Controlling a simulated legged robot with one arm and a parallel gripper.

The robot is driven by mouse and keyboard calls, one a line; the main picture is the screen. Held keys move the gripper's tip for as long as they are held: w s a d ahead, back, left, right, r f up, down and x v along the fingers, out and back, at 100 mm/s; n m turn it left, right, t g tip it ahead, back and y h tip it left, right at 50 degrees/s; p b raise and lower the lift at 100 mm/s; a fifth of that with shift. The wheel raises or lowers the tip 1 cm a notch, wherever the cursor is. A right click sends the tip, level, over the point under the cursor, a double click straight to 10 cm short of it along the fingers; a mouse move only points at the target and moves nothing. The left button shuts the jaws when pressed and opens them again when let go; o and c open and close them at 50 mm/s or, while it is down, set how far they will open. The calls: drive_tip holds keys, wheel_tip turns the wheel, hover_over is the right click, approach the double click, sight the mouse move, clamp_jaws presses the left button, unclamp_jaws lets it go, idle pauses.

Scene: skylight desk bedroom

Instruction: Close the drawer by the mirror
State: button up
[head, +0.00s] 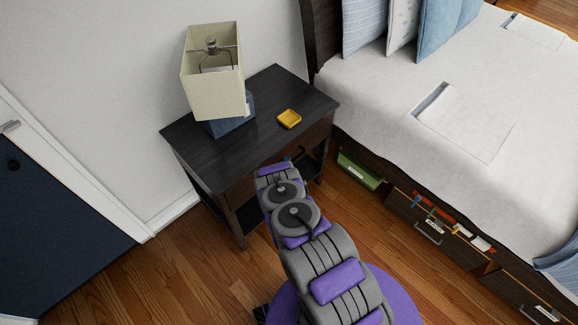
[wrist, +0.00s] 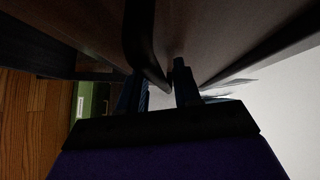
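A dark wood nightstand (head: 262,104) stands against the wall beside the bed. Its drawer front shows only partly in the head view, and my arm covers part of it. In the wrist view a brown drawer front (wrist: 215,30) fills the top, with a dark curved handle (wrist: 138,35) on it. My gripper (wrist: 158,92) is at this handle. Its two fingers stand apart, with the handle's lower bend between them. I cannot tell whether they touch it. How far the drawer stands out is unclear. No mirror is in view.
A lamp (head: 212,75) and a yellow dish (head: 289,119) stand on the nightstand. The bed (head: 380,95) is on the right, with a green box (head: 360,168) and an open drawer of small items (head: 436,228) below. Wood floor (head: 190,265) is clear at left.

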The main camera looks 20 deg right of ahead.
drive_tip(key=shift+s+r, duration=0.1)
drive_tip(key=shift+s, duration=0.05)
drive_tip(key=shift+p+v, duration=1.25)
drive_tip(key=shift+v, duration=7.35)
